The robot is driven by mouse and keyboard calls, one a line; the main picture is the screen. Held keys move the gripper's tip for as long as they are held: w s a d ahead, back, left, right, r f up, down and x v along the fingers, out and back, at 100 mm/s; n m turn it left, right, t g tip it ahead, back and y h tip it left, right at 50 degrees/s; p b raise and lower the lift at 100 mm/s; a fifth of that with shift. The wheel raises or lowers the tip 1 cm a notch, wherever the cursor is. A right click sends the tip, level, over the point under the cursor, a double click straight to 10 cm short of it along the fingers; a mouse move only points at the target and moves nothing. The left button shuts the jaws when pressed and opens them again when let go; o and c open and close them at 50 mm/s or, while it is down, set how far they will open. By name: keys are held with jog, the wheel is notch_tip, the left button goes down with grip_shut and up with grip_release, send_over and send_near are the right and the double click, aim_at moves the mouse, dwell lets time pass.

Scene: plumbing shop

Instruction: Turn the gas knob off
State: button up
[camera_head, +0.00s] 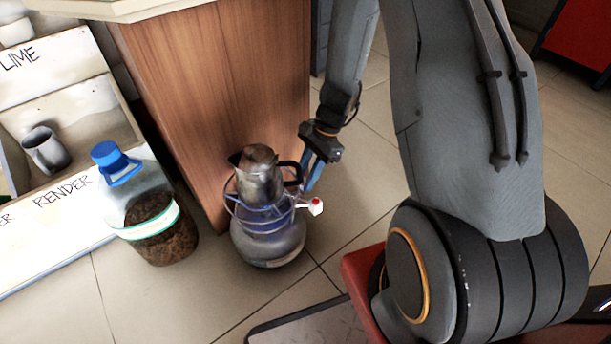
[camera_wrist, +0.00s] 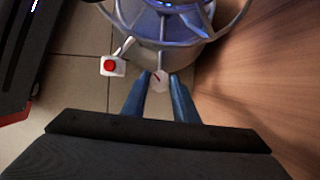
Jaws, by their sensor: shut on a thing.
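A blue-grey gas bottle (camera_head: 268,247) stands upright on the floor beside the wooden counter, with a burner ring on top. The gas knob (camera_wrist: 160,82) is a small pale disc with a red mark, low on the bottle's near side in the wrist view. My gripper (camera_head: 308,186) reaches down beside the bottle. In the wrist view the two blue fingers of my gripper (camera_wrist: 160,77) are on either side of the knob, shut on it. The knob is hidden in the head view. A white block with a red button (camera_head: 316,206) sticks out beside it, apart from the fingers; it also shows in the wrist view (camera_wrist: 112,66).
A dark metal jug (camera_head: 260,180) sits on the burner. The wooden counter (camera_head: 220,90) stands close behind the bottle. A water bottle-shaped container (camera_head: 150,215) with brown contents stands to the left. The tiled floor in front is mostly clear.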

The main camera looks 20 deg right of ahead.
jog(key=m, duration=0.1)
jog(key=m+t+p, duration=0.1)
jog(key=shift+s+m, duration=0.2)
jog(key=shift+m, duration=0.1)
jog(key=m+t+b, duration=0.1)
jog(key=m, duration=0.1)
jog(key=shift+f+m, duration=0.15)
jog(key=shift+m, duration=0.25)
jog(key=m+t+b, duration=0.1)
jog(key=m+b, duration=0.2)
jog(key=b, duration=0.1)
jog(key=shift+s+f, duration=0.1)
jog(key=m+t+h+b, duration=0.1)
jog(key=m+b, duration=0.2)
jog(key=b, duration=0.1)
jog(key=shift+s+a, duration=0.1)
jog(key=shift+r+m+b, duration=0.2)
jog(key=shift+m+b, duration=0.2)
jog(key=o, duration=1)
jog(key=shift+t, duration=0.3)
